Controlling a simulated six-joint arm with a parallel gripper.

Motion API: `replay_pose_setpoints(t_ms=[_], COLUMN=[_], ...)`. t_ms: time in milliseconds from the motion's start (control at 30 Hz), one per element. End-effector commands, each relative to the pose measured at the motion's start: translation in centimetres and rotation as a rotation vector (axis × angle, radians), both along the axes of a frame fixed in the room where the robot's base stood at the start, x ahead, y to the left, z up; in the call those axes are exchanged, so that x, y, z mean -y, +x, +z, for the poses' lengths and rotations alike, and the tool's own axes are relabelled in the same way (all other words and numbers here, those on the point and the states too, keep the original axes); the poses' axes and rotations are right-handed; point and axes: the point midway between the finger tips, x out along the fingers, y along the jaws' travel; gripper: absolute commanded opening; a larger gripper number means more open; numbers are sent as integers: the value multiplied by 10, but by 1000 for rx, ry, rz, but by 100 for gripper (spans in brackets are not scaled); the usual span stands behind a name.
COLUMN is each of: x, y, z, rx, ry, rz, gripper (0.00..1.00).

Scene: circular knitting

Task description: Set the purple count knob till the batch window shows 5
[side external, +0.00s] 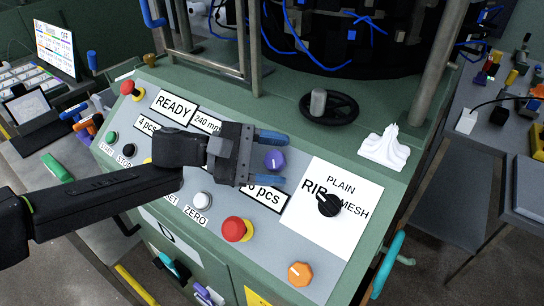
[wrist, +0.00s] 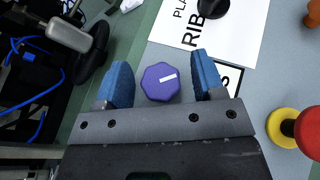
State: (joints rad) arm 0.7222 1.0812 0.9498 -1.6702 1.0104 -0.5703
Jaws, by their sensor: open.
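The purple count knob (side external: 275,159) sits on the grey panel, and in the wrist view (wrist: 160,82) it is many-sided with a white mark toward picture right. My gripper (side external: 278,161) is open, with one blue finger on each side of the knob. The wrist view shows gaps between the knob and both fingers (wrist: 163,80). I cannot tell how far down the fingertips reach. A white window (side external: 266,196) beside the knob reads "6 pcs", its left part hidden by my gripper. Another window (side external: 147,124) reads "4 pcs". Which is the batch window is not clear.
A black selector (side external: 329,205) on a white RIB/PLAIN/MESH plate (side external: 350,235), a red button (side external: 235,229) and an orange knob (side external: 300,273) are near.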

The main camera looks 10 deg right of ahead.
Motion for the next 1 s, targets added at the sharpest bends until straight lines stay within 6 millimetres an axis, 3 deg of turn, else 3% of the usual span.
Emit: replay_pose_setpoints(t_ms=[200,367,800,1000], x=[-2,-17,-107,-129], y=[1,4,20,23], z=[0,3,18,22], rx=[-1,-1,1,0], ry=[1,2,0,-1], rz=[1,4,4,2], gripper=[63,63,63,63])
